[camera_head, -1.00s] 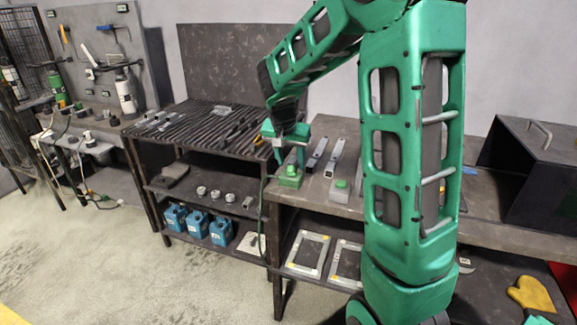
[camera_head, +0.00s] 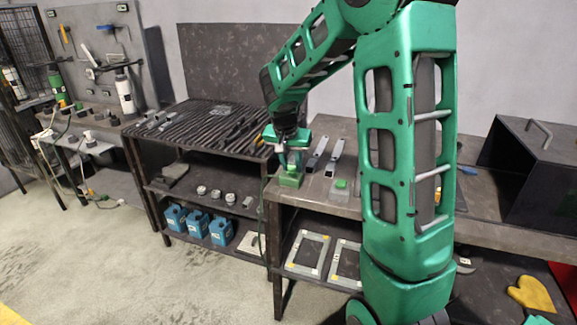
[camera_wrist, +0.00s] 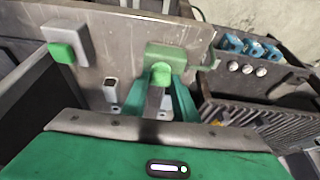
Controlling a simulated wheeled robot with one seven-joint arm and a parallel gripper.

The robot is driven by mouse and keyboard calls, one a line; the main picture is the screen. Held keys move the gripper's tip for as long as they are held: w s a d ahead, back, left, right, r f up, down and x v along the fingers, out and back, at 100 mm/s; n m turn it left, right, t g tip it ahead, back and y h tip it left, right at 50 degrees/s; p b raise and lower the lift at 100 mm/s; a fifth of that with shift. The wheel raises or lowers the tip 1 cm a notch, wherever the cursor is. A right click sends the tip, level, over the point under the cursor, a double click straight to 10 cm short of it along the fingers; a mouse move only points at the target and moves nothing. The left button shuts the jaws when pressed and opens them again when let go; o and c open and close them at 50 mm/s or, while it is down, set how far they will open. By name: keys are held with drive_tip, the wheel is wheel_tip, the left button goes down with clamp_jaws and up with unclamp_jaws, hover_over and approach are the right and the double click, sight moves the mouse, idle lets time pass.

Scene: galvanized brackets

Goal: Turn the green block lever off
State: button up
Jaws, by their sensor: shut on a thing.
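The green block (camera_head: 289,180) sits near the left front corner of the grey bench (camera_head: 375,205). In the wrist view the block (camera_wrist: 178,54) has a brighter green lever part (camera_wrist: 160,71) on its near side. My gripper (camera_head: 291,163) is at the block from above. In the wrist view my gripper's fingers (camera_wrist: 160,84) stand on either side of the lever part and are shut on it. The fingers hide part of the lever, so its exact angle is unclear.
A grey block with a green knob (camera_head: 341,184) stands just right; it also shows in the wrist view (camera_wrist: 63,52). Metal brackets (camera_head: 317,153) lie behind. A slatted rack (camera_head: 200,128) adjoins on the left. A dark box (camera_head: 530,165) stands far right.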

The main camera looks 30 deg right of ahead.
drive_tip(key=n+t+y, duration=0.1)
drive_tip(key=n, duration=0.2)
drive_tip(key=shift+s+d+n, duration=0.1)
drive_tip(key=shift+d+n, duration=0.05)
drive_tip(key=shift+n, duration=0.25)
drive_tip(key=n, duration=0.2)
drive_tip(key=n+y, duration=0.1)
drive_tip(key=n, duration=0.1)
drive_tip(key=shift+d+t+y, duration=0.2)
drive_tip(key=shift+t+y, duration=0.1)
drive_tip(key=n+y, duration=0.1)
drive_tip(key=n, duration=0.4)
drive_tip(key=shift+d+y, duration=0.15)
drive_tip(key=shift+y, duration=0.25)
drive_tip(key=n, duration=0.2)
drive_tip(key=n+y, duration=0.1)
drive_tip(key=n, duration=0.1)
drive_tip(key=shift+d+n+g+y, duration=0.1)
drive_tip(key=shift+n+g+y, duration=0.2)
drive_tip(key=shift+n+g, duration=0.1)
drive_tip(key=o, duration=1.1)
drive_tip(key=shift+c, duration=0.2)
